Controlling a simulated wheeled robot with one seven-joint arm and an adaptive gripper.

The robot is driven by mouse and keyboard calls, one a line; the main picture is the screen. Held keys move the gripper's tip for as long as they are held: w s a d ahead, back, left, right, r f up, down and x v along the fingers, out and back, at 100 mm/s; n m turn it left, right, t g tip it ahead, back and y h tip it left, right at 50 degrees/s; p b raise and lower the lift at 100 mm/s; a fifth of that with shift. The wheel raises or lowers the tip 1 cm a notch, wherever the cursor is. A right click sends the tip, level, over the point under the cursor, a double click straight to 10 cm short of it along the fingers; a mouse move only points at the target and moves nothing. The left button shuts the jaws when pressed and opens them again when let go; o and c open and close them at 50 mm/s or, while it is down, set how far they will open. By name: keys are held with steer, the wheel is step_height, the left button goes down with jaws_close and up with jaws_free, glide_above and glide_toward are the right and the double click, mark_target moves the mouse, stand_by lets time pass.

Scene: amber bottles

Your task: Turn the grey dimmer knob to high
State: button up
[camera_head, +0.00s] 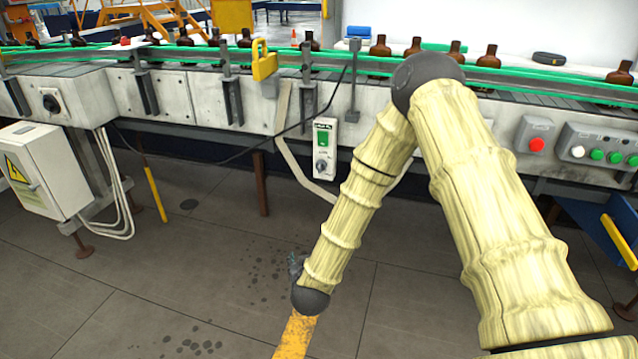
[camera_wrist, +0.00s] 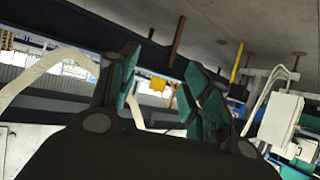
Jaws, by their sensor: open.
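The grey dimmer knob (camera_head: 321,167) sits low on a narrow white control box (camera_head: 325,148) on the conveyor's front. A green panel shows above the knob on the same box. The knob's pointer is too small to read. My gripper (camera_wrist: 165,80) is open and empty in the wrist view, its teal-padded fingers spread apart. In the head view it is mostly hidden behind my arm's lower end, well below the knob and not touching it. I cannot make out the knob in the wrist view.
A conveyor with green rails (camera_head: 560,70) carries several amber bottles (camera_head: 380,46). A red button box (camera_head: 535,134) and a row of buttons (camera_head: 603,153) sit to the right. A white cabinet (camera_head: 40,168) stands left; it also shows in the wrist view (camera_wrist: 278,115).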

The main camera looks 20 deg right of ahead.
steer(key=w+d+r+m+t+h+b, duration=0.25)
steer(key=w+r+b, duration=0.25)
steer(key=w+r, duration=0.3)
steer(key=m+h+b, duration=0.3)
steer(key=h+b, duration=0.2)
steer(key=h, duration=0.1)
glide_toward(319, 166)
steer(key=shift+y, duration=0.25)
steer(key=b+x, duration=0.2)
steer(key=x, duration=0.8)
steer(key=shift+s+d, duration=0.1)
steer(key=c, duration=0.9)
